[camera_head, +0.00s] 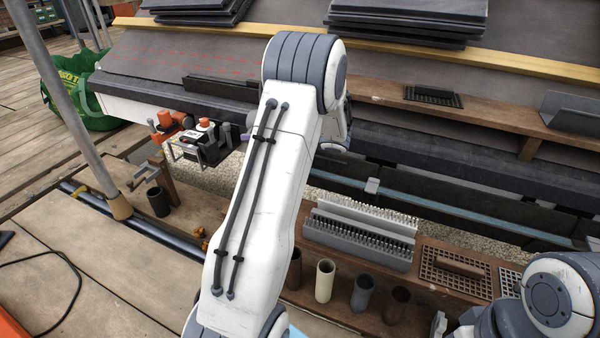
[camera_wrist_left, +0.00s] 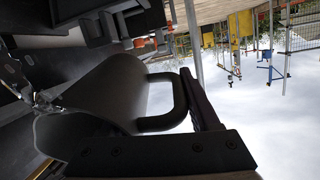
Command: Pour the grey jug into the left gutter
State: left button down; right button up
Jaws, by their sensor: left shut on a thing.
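The grey jug (camera_wrist_left: 112,88) shows large in the left wrist view, its handle (camera_wrist_left: 170,118) toward the right. My left gripper (camera_wrist_left: 198,100) is shut on the handle; one dark finger shows beside it. The view is upside down, with sky below, and the jug looks tilted. Its contents cannot be seen. In the head view my left arm hides the gripper and jug. The gutter runs along the roof's lower edge; its left length (camera_head: 335,181) shows just right of my arm, the rest behind it. My right arm is at the lower right, its gripper out of view.
Orange-and-black gear (camera_head: 190,138) stands by the left eave. A bristled grey block (camera_head: 360,232), a grid tray (camera_head: 456,268) and several open cups (camera_head: 325,281) sit on the plank below the gutter. A pole (camera_head: 70,105) slants at left. Slates (camera_head: 405,18) are stacked on the roof.

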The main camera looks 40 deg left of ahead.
dwell(0.4)
pick_arm(q)
jog(key=shift+d+f+y+b, duration=0.1)
jog(key=shift+d+y+b, duration=0.05)
jog(key=shift+y+b, duration=0.2)
jog(key=shift+a+r+y+b, duration=0.2)
jog(key=shift+r+y+b, duration=0.55)
jog(key=shift+b, duration=1.25)
jog(key=shift+y, duration=0.3)
jog(key=shift+w+d+r+g+y+b, duration=0.1)
jog(key=shift+r+g+y+b, duration=0.25)
jog(key=shift+b, duration=0.3)
jog(key=shift+r+b, duration=0.4)
jog(key=shift+b, duration=0.05)
